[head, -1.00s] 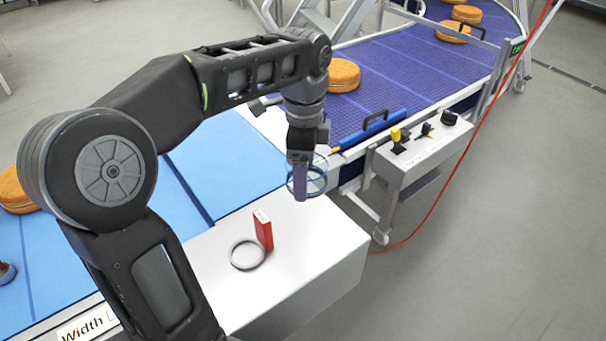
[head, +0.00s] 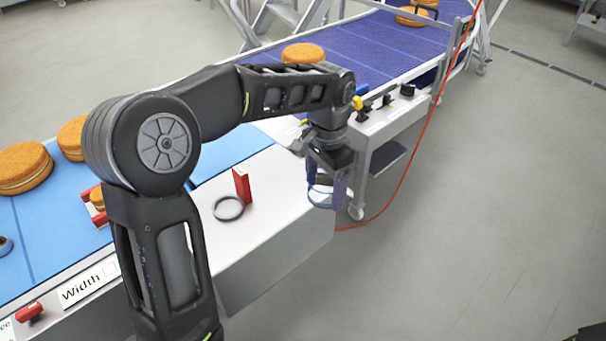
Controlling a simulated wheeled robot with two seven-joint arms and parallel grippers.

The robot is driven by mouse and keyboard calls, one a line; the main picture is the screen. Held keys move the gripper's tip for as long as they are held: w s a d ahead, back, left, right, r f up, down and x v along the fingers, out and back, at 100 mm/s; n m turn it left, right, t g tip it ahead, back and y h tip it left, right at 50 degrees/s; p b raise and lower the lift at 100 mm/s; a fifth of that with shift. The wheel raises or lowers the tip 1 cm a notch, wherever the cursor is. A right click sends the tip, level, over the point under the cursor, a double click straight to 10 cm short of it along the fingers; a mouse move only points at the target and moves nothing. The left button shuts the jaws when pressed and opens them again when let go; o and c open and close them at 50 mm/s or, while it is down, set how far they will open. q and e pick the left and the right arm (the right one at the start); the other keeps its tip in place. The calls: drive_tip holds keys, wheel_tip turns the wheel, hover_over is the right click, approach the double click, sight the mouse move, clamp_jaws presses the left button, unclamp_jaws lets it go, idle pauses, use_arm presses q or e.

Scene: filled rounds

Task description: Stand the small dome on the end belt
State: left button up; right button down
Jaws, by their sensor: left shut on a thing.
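My left gripper (head: 327,183) is shut on a small clear dome (head: 319,198) with a bluish rim. It holds the dome in the air by the right edge of a white box-like surface (head: 265,215). The fingers hide part of the dome. A light blue belt (head: 60,232) runs along the left. A purple-blue belt (head: 375,45) runs away at the back. I cannot tell from the picture which one is called the end belt.
A grey ring (head: 228,208) and an upright red block (head: 241,185) are on the white surface. Round cakes (head: 24,168) lie on the light blue belt, others (head: 303,53) on the purple one. A control box (head: 385,122) and red cable (head: 424,130) are beyond the gripper.

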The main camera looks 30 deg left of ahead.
use_arm(q)
drive_tip(key=w+d+f+n+b, duration=0.1)
drive_tip(key=w+d+f+n, duration=0.2)
drive_tip(key=d+f+n, duration=0.2)
wheel_tip(320, 180, down, 4)
drive_tip(key=shift+w+d+r, duration=0.15)
drive_tip(key=shift+d+r, duration=0.1)
drive_tip(key=shift+d, duration=0.3)
drive_tip(key=shift+r, duration=0.1)
